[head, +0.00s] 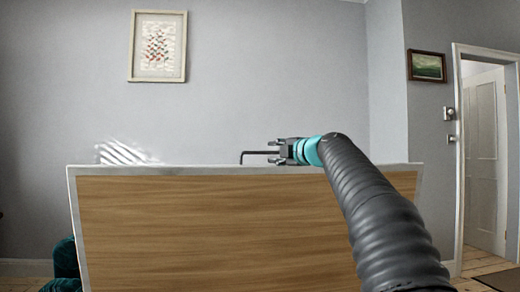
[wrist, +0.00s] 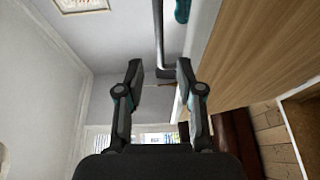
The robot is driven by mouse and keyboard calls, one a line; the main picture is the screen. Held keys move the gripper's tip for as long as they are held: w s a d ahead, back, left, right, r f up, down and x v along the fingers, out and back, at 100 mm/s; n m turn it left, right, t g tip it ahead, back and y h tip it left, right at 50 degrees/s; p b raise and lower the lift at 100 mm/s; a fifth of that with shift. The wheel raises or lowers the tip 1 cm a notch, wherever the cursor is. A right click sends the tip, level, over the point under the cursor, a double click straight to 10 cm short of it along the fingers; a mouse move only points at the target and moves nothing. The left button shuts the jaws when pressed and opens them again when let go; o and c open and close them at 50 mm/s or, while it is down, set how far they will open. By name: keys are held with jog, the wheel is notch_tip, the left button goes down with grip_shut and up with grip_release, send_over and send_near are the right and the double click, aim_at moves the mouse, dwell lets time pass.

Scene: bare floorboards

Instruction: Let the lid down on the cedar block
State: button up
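The lid is a wood-grained panel with a pale grey rim (head: 220,235), standing raised and filling the lower head view. Its wooden face also shows at the right of the wrist view (wrist: 255,55). A dark bent bar handle (head: 258,153) rises from the lid's top edge; in the wrist view the grey bar (wrist: 159,30) comes down from the top. My gripper (head: 285,152) is at the bar's right part. In the wrist view my gripper (wrist: 160,70) has its fingers apart, with the bar's end between them and narrow gaps showing. The cedar block's body is hidden in the head view.
A dark green piece of furniture (head: 65,265) stands at the lower left, partly behind the lid. A doorway with a white door (head: 483,160) is at the right. In the wrist view a brown wooden edge (wrist: 305,112) shows at the lower right, with floorboards beside it.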

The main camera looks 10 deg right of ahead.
aim_at(261, 153)
jog(key=p+x, duration=0.3)
jog(key=x, duration=0.4)
jog(key=shift+w+r, duration=0.15)
jog(key=shift+p+x, duration=0.55)
jog(key=shift+x, duration=0.2)
grip_shut()
